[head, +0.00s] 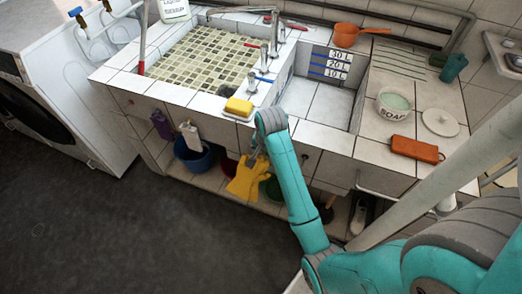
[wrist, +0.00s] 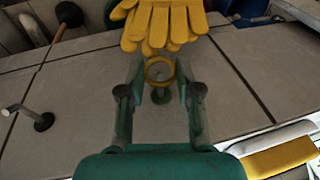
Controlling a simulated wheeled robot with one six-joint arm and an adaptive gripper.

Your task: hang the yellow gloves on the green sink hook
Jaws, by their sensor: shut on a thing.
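The yellow gloves (head: 245,181) hang below my gripper in front of the sink's tiled lower front. In the wrist view the gloves (wrist: 165,22) show at the top, with a yellow ring (wrist: 148,72) between the fingertips. My gripper (wrist: 160,75) is shut on the gloves by this ring. The green hook (wrist: 161,97) sticks out from the tiled front, right by the ring between the fingers. I cannot tell whether the ring is around the hook or only in front of it. In the head view my arm hides the hook, and the gripper (head: 257,150) is partly hidden.
A grey peg (wrist: 42,121) and a plunger (wrist: 68,14) are beside the hook. A yellow sponge (head: 239,107) lies on the sink edge above. A blue bucket (head: 193,158) stands on the low shelf. Dark floor (head: 130,230) in front is clear.

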